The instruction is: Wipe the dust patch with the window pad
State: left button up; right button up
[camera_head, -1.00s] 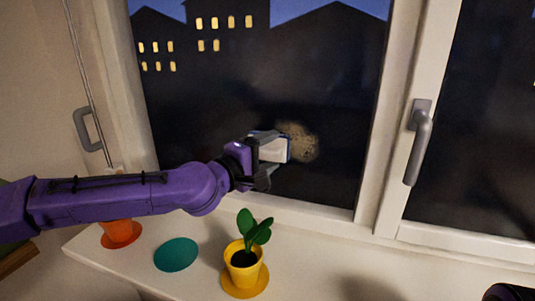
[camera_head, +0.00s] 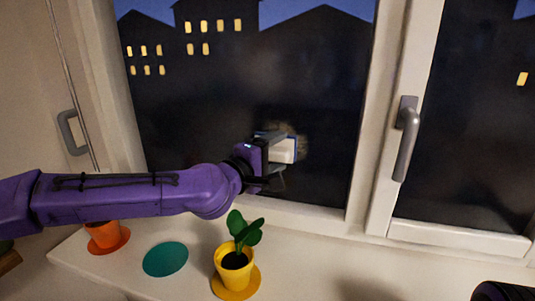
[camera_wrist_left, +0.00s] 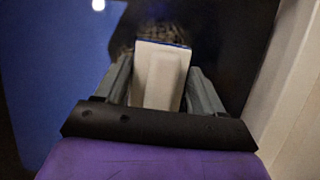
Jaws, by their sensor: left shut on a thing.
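The window pad (camera_head: 283,151) is white with a blue edge. My left gripper (camera_head: 276,160) is shut on it and holds it up at the dark window pane. It also shows in the left wrist view, where the pad (camera_wrist_left: 159,78) sits between the two grey fingers. The dust patch (camera_head: 302,142) is a faint brownish smudge on the glass, mostly hidden behind the pad and gripper. In the wrist view some of the dust patch (camera_wrist_left: 125,38) shows beyond the pad's top edge. I cannot tell whether the pad touches the glass.
Below on the sill stand a plant in a yellow pot (camera_head: 234,268), a teal disc (camera_head: 166,259) and an orange pot (camera_head: 103,235). A window handle (camera_head: 405,138) sticks out on the right frame. A dark part shows at the bottom right corner.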

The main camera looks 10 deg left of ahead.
aim_at(291, 138)
pick_arm(q)
jog(key=shift+w+d, duration=0.1)
jog(key=shift+d, duration=1.35)
jog(key=shift+d+r+b, duration=0.15)
jog(key=shift+d+b, duration=0.15)
jog(key=shift+d, duration=1.95)
jog(key=shift+a, duration=2.45)
jog(key=shift+w+a+p, duration=0.1)
jog(key=shift+a+p, duration=0.5)
jog(key=shift+a, duration=2.75)
notch_tip(291, 138, up, 3)
jog(key=shift+d+f+p, duration=0.1)
jog(key=shift+p, duration=1.15)
jog(key=shift+d+f, duration=0.15)
jog(key=shift+d, duration=0.2)
jog(key=shift+d+b, duration=0.45)
jog(key=shift+d, duration=3.1)
jog(key=shift+s+d, duration=0.2)
jog(key=shift+d, duration=1.65)
jog(key=shift+w+a, duration=0.15)
jog(key=shift+a, duration=2.5)
jog(key=shift+a+p, duration=0.3)
jog(key=shift+a, duration=2.9)
